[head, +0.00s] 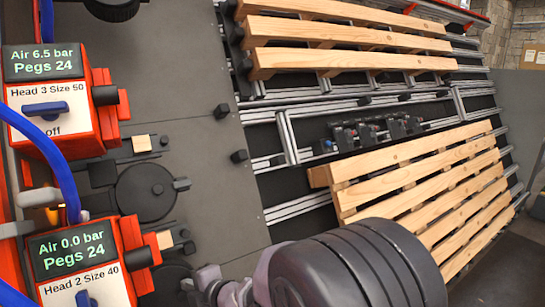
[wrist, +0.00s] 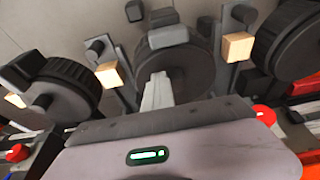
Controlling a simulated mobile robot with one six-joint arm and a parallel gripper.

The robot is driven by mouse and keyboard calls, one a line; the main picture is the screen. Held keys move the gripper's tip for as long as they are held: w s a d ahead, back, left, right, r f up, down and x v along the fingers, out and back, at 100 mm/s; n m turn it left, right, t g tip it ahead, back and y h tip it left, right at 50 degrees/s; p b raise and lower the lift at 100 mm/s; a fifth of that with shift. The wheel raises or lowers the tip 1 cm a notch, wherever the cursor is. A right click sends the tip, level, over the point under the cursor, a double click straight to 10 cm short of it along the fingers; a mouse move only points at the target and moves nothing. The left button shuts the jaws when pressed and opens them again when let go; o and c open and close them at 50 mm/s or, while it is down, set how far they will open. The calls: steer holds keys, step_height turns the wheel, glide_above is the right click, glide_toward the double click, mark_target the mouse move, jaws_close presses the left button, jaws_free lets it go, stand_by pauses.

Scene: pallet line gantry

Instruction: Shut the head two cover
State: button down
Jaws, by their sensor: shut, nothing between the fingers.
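The head two unit (head: 85,265) is at the lower left of the head view, a red body with a display reading Air 0.0 bar, Pegs 24, and a label Head 2 Size 40. A dark round part (head: 148,190) with a small tab lies to its upper right; I cannot tell which head it serves. My gripper (head: 235,292) is at the bottom edge, partly cut off. In the wrist view its shut, empty pale fingers (wrist: 160,85) overlap the front of a dark round part (wrist: 180,62). Contact and the state of the head two cover cannot be told.
The head three unit (head: 60,115) reads 6.5 bar, with its blue lever labelled off. Blue hoses run at the left. Wooden pallets (head: 420,185) lie on rails at the right. Wooden blocks (wrist: 237,46) and more round parts (wrist: 50,95) flank my fingers.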

steer(key=shift+s+d+f, duration=0.1)
steer(key=shift+f, duration=0.25)
steer(key=shift+w+f, duration=0.2)
steer(key=shift+w, duration=0.15)
steer(key=s+d+r, duration=0.4)
steer(key=s+r, duration=0.1)
steer(key=s, duration=0.2)
steer(key=shift+s+d+r, duration=0.15)
stand_by(0.8)
